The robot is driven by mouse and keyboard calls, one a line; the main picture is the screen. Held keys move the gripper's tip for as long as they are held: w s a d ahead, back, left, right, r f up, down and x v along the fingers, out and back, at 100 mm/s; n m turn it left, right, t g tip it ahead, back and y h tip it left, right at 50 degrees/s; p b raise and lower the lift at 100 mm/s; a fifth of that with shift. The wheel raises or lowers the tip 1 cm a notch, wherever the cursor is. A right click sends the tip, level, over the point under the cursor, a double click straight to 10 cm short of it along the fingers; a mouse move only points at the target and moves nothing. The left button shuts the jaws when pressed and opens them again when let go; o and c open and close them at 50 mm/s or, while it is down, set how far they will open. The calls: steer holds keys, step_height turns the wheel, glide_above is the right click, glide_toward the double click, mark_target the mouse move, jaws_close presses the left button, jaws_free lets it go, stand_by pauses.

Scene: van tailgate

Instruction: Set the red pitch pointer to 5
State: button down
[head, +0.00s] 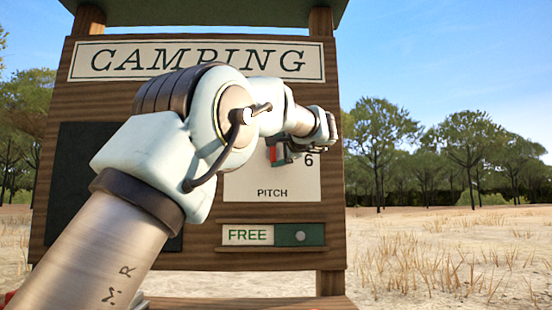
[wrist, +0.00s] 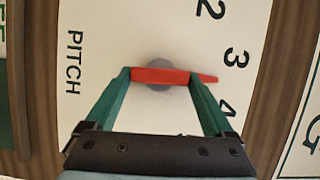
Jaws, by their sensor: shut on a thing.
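The red pitch pointer (wrist: 165,76) lies over a round grey hub on the white dial plate (wrist: 110,30). In the wrist view the board is turned sideways, with PITCH reading downward at left. The pointer's tip points right there, between the 3 (wrist: 235,57) and the 4 (wrist: 227,108). My gripper (wrist: 160,77) is shut on the pointer, one green finger at each side. In the head view my gripper (head: 285,152) is at the dial, with a 6 (head: 309,159) just right of it. My arm and gripper hide most of the other numbers; the 5 is not visible.
The wooden CAMPING board (head: 200,257) stands on posts under a green roof. Below the dial is a FREE sign (head: 248,235) with a green slider (head: 300,235). A dark panel (head: 75,180) is at left, partly behind my arm. Open dry grass lies to the right.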

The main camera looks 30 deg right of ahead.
steer(key=m+b, duration=0.1)
steer(key=f+m+t+b, duration=0.1)
steer(key=m+b, duration=0.1)
steer(key=shift+m, duration=0.3)
steer(key=m+t+h+b, duration=0.1)
steer(key=m+b, duration=0.2)
steer(key=m, duration=0.1)
steer(key=shift+f+h+b, duration=0.1)
steer(key=shift+h+b, duration=0.2)
steer(key=m+h+b, duration=0.1)
steer(key=m, duration=0.1)
steer(key=m+t+h+b, duration=0.1)
steer(key=m+b, duration=0.1)
steer(key=shift+w+a+m, duration=0.1)
steer(key=shift+a+m, duration=0.05)
steer(key=shift+m, duration=0.15)
steer(key=shift+m+h+b, duration=0.4)
steer(key=shift+m+b, duration=0.35)
steer(key=shift+m, duration=0.25)
steer(key=shift+t, duration=0.3)
jaws_free()
